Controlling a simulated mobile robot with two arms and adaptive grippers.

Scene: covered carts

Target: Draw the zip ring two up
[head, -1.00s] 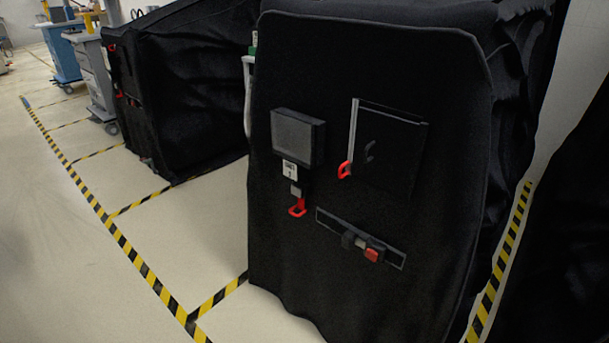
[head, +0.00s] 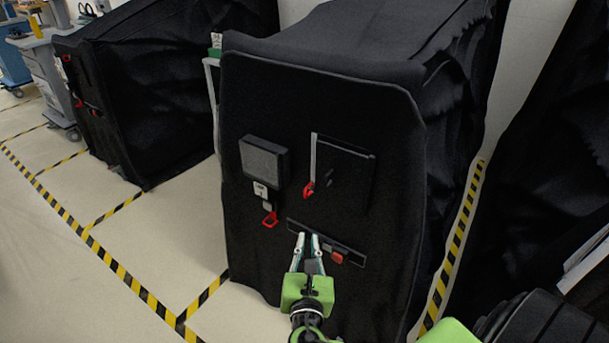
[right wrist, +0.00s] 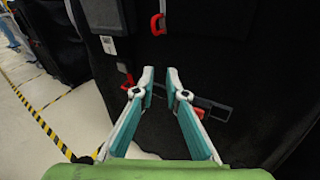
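The covered cart (head: 265,95) stands in front of me under black cloth. A red ring (head: 308,188) hangs at the lower end of a pale vertical zip strip (head: 313,158); it also shows at the top of the right wrist view (right wrist: 158,24). My right gripper (head: 307,238) is in front of the cover, below that ring, by the left part of the strap. Its fingers (right wrist: 158,74) are apart with nothing between them. My left gripper is not in view.
A second red ring (head: 270,218) hangs under a white tag and grey pad (head: 263,160). A strap with a red-ended buckle (head: 337,256) lies right of my gripper. Another covered cart (head: 140,90) stands left. Striped floor tape (head: 140,290) borders open floor.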

